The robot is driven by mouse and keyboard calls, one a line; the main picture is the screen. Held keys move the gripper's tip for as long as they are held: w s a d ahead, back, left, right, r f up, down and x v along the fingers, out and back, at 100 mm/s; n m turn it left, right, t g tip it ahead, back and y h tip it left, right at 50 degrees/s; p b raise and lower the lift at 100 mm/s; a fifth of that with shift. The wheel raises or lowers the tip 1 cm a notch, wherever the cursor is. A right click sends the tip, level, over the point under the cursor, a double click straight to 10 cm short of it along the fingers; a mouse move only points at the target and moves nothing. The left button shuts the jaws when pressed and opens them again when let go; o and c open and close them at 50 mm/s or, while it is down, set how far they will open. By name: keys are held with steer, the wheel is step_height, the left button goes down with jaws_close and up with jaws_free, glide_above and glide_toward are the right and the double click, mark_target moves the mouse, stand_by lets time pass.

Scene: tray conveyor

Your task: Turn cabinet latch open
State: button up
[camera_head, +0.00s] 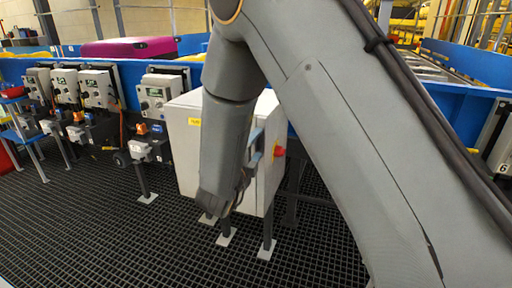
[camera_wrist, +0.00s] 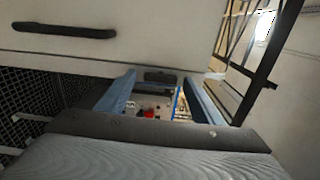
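The white cabinet (camera_head: 185,146) stands on legs in the middle of the head view, partly hidden by my arm. A red knob on a yellow plate (camera_head: 279,151) shows on its side. In the wrist view a pale panel (camera_wrist: 150,45) fills the top, with a long dark handle (camera_wrist: 65,31) at upper left. A small dark fitting (camera_wrist: 160,76) sits at the panel's lower edge; I cannot tell if it is the latch. My gripper (camera_wrist: 160,78) is open, its two blue fingers spread either side of that fitting. Contact is unclear. A small red thing (camera_wrist: 148,113) shows between the fingers.
Grey control boxes (camera_head: 98,88) stand along the blue conveyor frame at left. A magenta tray (camera_head: 128,47) lies on the conveyor behind. The dark grated floor (camera_head: 90,235) is clear in front. A dark metal frame (camera_wrist: 270,60) stands at right in the wrist view.

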steer(key=v, duration=0.7)
steer(key=shift+s+a+b, duration=0.15)
steer(key=shift+s+b, duration=0.2)
steer(key=shift+b, duration=0.05)
